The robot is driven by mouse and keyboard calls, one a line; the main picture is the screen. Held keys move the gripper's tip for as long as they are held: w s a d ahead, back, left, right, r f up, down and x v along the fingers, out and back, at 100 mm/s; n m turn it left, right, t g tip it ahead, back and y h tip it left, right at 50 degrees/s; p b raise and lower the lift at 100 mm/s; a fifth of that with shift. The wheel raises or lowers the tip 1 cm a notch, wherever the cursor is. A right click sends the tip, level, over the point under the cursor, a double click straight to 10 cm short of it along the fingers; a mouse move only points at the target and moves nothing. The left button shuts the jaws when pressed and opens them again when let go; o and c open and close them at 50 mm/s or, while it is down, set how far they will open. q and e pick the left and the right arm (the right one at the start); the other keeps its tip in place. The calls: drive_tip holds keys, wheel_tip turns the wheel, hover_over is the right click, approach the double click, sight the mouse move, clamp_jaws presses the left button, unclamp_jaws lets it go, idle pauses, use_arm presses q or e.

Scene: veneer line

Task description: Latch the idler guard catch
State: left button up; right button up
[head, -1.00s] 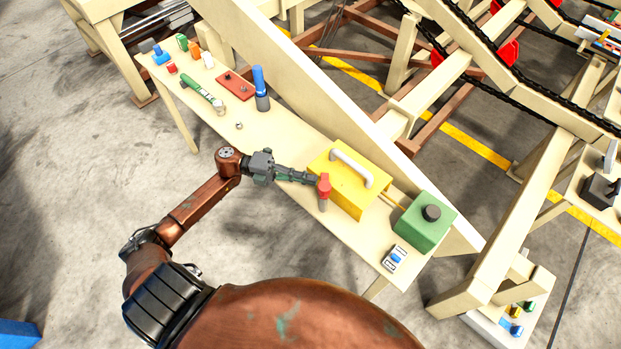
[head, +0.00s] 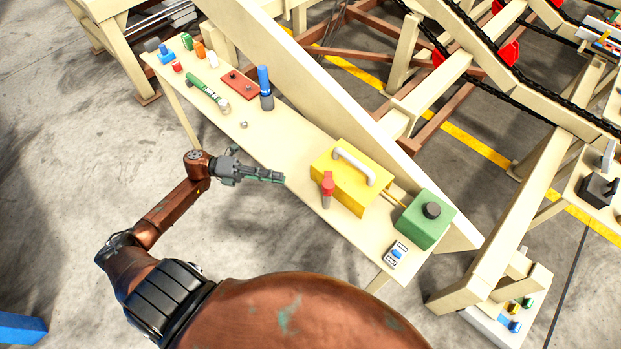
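The yellow guard box (head: 352,192) with a pale arched handle (head: 354,165) sits on the long cream bench. A red-topped catch lever (head: 328,184) with a grey lower part (head: 326,202) stands at its near left side. Whether the catch is engaged is too small to tell. My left gripper (head: 283,177) points right toward the catch, clearly apart from it, at the bench's near edge. Its fingers lie close together in this view and nothing shows between them, but their gap cannot be judged. My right gripper is not in view.
A green box with a black knob (head: 424,220) and a small switch panel (head: 396,254) are right of the guard. A tall cream beam (head: 310,85) runs behind the bench.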

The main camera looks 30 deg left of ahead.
sight(328, 186)
use_arm(q)
drive_tip(key=o, duration=0.6)
drive_tip(key=d+r+m+t+p, duration=0.1)
drive_tip(key=d+m+p, duration=0.2)
drive_tip(key=d+r+m+t+y+p, duration=0.1)
drive_tip(key=d+m+t+p, duration=0.1)
drive_tip(key=d+m+p, duration=0.1)
drive_tip(key=s+d+r+m+t+y+p, duration=0.1)
drive_tip(key=d+r+m+p, duration=0.1)
drive_tip(key=d+m+p, duration=0.1)
drive_tip(key=shift+r+p, duration=0.1)
drive_tip(key=shift+p, duration=0.65)
drive_tip(key=w+d+p, duration=0.1)
drive_tip(key=d, duration=0.1)
drive_tip(key=w+d+m+p, duration=0.1)
drive_tip(key=w+d, duration=0.1)
drive_tip(key=d, duration=0.1)
drive_tip(key=w+d+m+t+y, duration=0.1)
drive_tip(key=d, duration=0.1)
drive_tip(key=shift+w+d+p, duration=0.2)
drive_tip(key=shift+w+p, duration=0.2)
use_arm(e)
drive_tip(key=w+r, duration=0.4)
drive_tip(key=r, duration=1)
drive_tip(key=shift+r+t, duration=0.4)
use_arm(q)
drive_tip(key=shift+c, duration=0.7)
clamp_jaws()
